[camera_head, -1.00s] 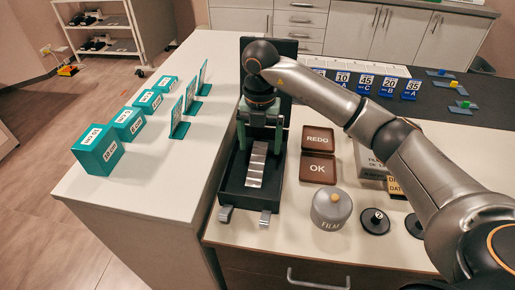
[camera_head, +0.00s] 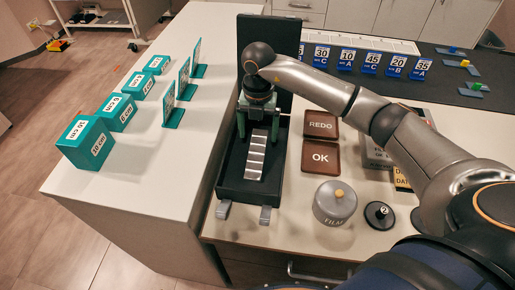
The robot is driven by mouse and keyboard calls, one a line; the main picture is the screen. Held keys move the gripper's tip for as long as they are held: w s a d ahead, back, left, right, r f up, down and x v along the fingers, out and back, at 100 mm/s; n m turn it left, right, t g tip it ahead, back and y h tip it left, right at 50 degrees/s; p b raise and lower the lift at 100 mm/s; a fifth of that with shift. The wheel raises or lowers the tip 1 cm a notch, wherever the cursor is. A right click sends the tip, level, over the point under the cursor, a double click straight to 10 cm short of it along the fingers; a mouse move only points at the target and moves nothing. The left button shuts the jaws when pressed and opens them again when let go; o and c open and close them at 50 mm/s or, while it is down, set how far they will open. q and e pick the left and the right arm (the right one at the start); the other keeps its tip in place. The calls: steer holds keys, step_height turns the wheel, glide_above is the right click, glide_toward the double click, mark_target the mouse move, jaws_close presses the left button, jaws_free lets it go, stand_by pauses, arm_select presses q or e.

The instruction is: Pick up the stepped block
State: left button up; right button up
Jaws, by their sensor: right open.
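The stepped block (camera_head: 256,158) is a silvery metal strip with several bands. It lies lengthwise on the floor of an open black case (camera_head: 233,188) on the counter. My right gripper (camera_head: 261,132) points down over the back part of the case, at the far end of the block. Its two greenish fingers are spread apart, one on each side of the block's line, with nothing between them that I can see. The exact height of the fingertips above the block is hard to tell. My left gripper is not in view.
The case's raised lid (camera_head: 284,34) stands behind my gripper. Right of the case are the REDO plate (camera_head: 320,123), the OK plate (camera_head: 321,157), a grey FILM tin (camera_head: 334,204) and a black knobbed disc (camera_head: 379,215).

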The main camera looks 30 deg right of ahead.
mark_target(258, 146)
step_height(258, 146, down, 5)
steer(key=shift+a+f+p, duration=0.1)
steer(key=shift+p, duration=0.3)
jaws_close()
stand_by(0.5)
